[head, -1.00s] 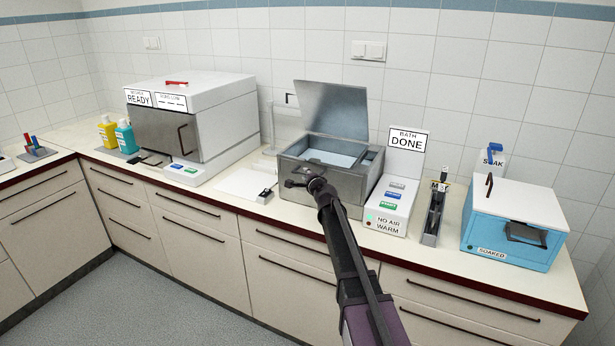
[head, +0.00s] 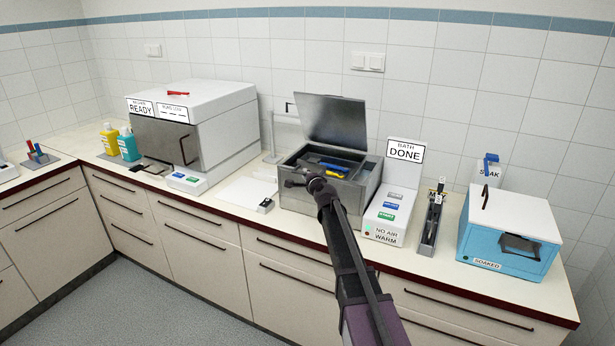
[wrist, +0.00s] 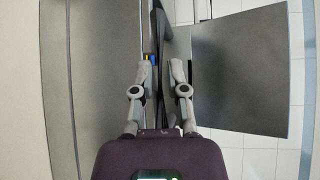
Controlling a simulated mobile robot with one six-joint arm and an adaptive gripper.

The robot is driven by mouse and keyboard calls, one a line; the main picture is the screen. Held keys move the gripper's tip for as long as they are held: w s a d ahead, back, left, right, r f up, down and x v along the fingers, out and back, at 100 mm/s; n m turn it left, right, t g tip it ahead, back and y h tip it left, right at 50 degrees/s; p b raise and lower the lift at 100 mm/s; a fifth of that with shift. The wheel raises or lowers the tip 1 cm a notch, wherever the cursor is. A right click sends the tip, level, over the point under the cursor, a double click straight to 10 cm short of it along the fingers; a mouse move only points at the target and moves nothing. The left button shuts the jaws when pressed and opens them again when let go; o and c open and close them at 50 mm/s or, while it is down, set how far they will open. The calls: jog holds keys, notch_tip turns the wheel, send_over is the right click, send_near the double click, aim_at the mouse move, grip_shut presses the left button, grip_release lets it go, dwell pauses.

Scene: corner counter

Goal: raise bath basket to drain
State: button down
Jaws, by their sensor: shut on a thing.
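The steel bath (head: 298,199) stands on the counter with its grey lid (head: 331,121) open. The dark bath basket (head: 312,161) shows in its opening, with blue and yellow tools (head: 333,170) in it. The tools' colours also show as a small patch in the wrist view (wrist: 150,58). My gripper (head: 297,179) is at the bath's front left. In the wrist view its fingers (wrist: 161,72) are closed about a dark bar (wrist: 162,100), which looks like the basket handle. The basket's underside is hidden by the bath wall. The sign reads BATH DONE (head: 404,151).
A control box (head: 386,218) marked NO AIR WARM stands right of the bath, then a narrow holder (head: 430,222) and a blue SOAKED box (head: 507,238). A white mat (head: 247,192) lies left of the bath, beside a large cabinet (head: 195,125) marked READY.

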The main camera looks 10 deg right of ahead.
jog(key=shift+r+p, duration=1.45)
jog(key=shift+r, duration=0.3)
jog(key=shift+w, duration=0.15)
jog(key=c, duration=1)
grip_release()
jog(key=o, duration=0.4)
jog(key=shift+r, duration=0.1)
jog(key=shift+c, duration=0.2)
jog(key=shift+s, duration=0.2)
